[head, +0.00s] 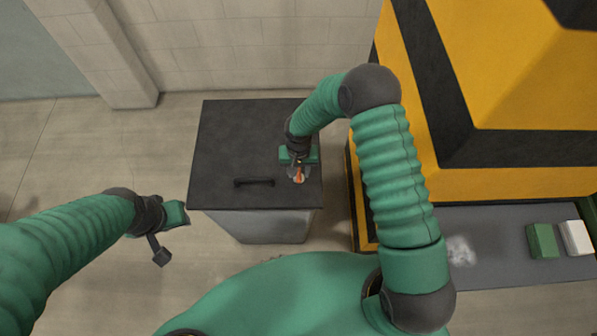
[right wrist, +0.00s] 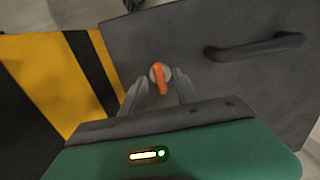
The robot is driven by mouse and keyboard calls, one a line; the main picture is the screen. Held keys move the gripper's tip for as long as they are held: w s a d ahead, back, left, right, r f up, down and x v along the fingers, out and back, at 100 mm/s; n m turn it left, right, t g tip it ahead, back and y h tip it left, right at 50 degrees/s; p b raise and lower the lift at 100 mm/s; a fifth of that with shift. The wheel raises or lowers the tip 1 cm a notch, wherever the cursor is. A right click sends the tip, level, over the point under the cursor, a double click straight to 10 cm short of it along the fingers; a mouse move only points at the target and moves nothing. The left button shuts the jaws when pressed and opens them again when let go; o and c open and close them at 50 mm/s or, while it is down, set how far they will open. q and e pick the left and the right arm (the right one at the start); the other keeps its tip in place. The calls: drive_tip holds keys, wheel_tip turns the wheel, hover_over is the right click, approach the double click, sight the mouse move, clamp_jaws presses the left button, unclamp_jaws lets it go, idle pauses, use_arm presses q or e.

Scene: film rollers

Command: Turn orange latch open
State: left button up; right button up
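The orange latch (head: 300,175) is on the dark top of a grey cabinet (head: 230,135), near its right side. In the right wrist view the latch (right wrist: 160,84) is a short orange bar on a round pale base, pointing roughly along my fingers. My right gripper (head: 298,174) is at the latch. In the right wrist view its two grey fingers (right wrist: 159,84) stand apart, one on each side of the latch, with gaps visible. Contact does not show. My left gripper (head: 174,214) is beside the cabinet's left front corner, away from the latch; its fingers are not clear.
A black handle (head: 254,182) is on the cabinet top, left of the latch. A large yellow and black striped machine (head: 500,90) stands close on the right. A grey shelf (head: 490,230) holds a green block (head: 542,241) and a white block (head: 576,238). Floor at left is clear.

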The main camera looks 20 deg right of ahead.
drive_tip(key=shift+s+f, duration=0.2)
drive_tip(key=shift+f, duration=0.55)
clamp_jaws()
drive_tip(key=shift+w, duration=0.1)
